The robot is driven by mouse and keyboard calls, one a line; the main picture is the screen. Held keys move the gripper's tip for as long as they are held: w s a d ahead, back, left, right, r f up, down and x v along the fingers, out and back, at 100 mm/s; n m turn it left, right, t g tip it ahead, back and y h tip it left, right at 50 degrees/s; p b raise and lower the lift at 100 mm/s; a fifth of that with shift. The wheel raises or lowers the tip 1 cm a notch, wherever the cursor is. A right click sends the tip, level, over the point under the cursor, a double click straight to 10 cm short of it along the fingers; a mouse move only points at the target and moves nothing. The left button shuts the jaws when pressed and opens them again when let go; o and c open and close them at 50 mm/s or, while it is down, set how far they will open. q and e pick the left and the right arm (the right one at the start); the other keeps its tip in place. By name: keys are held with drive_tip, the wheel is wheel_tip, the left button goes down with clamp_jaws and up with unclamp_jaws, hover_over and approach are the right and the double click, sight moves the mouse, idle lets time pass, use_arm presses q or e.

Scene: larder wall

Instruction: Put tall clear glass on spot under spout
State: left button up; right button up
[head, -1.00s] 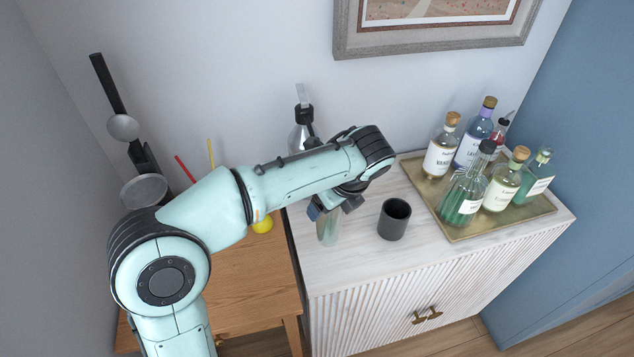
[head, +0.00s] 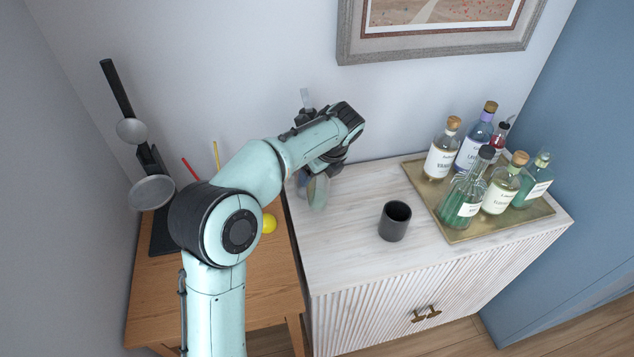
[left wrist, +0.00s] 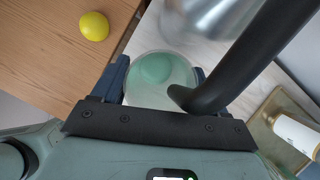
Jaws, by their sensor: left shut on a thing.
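My left gripper (head: 314,178) is shut on the tall clear glass (head: 317,195), near the back left of the white cabinet top. In the left wrist view the glass (left wrist: 160,80) sits between the fingers of the gripper (left wrist: 160,85), its round rim facing the camera. A black curved spout (left wrist: 240,65) crosses close beside and partly over the glass, and a shiny metal body (left wrist: 205,12) stands just beyond. The spot under the spout is hidden. My right gripper is not in view.
A dark cup (head: 394,221) stands on the white cabinet (head: 345,250), right of the glass. A brass tray (head: 455,232) with several bottles is further right.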

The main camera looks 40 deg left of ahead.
use_arm(q)
wheel_tip(320, 180, down, 4)
drive_tip(key=shift+b, duration=0.4)
drive_tip(key=shift+w+a+f, duration=0.15)
drive_tip(key=shift+f, duration=0.15)
drive_tip(key=shift+a, duration=0.15)
drive_tip(key=shift+w+f, duration=0.1)
drive_tip(key=shift+w, duration=0.15)
drive_tip(key=shift+f, duration=0.1)
drive_tip(key=o, duration=1.8)
drive_tip(key=shift+s+f, duration=0.1)
